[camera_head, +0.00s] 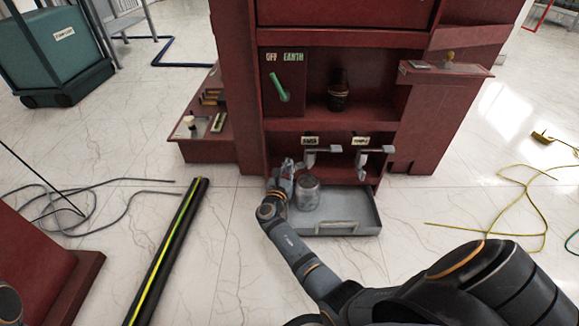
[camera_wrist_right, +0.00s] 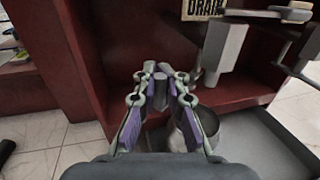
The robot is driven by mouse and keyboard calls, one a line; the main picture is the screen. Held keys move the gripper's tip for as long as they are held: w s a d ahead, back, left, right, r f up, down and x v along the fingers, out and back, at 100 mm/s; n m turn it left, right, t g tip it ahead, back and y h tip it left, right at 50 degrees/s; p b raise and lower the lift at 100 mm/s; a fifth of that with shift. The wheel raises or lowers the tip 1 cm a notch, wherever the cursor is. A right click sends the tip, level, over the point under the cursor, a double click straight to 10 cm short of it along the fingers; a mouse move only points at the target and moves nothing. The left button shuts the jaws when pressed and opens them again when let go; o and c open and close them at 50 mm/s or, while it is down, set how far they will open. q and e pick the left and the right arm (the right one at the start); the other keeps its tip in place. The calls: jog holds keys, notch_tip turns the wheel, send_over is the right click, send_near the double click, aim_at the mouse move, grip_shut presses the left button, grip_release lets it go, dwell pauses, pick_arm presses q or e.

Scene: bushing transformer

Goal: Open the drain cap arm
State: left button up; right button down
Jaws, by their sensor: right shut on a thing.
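My right gripper (camera_head: 287,172) is at the low front of the red cabinet, left of the left-hand grey tap (camera_head: 311,158). In the right wrist view the gripper (camera_wrist_right: 163,82) has its fingers close together, shut on a small grey piece (camera_wrist_right: 166,69) that looks like the drain cap arm. The fingers hide much of it. The DRAIN label (camera_wrist_right: 205,8) and the grey tap body (camera_wrist_right: 222,48) are just above and to the right. My left gripper is not in view.
A second tap (camera_head: 372,160) is to the right. A green lever (camera_head: 283,86) and a dark bottle (camera_head: 338,92) are higher up.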

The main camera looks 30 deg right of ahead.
jog(key=shift+w+a+f, duration=0.1)
jog(key=shift+a, duration=0.1)
jog(key=c, duration=1.4)
grip_release()
jog(key=shift+a, duration=0.1)
jog(key=shift+r, duration=0.4)
notch_tip(320, 180, up, 9)
jog(key=shift+r, duration=0.2)
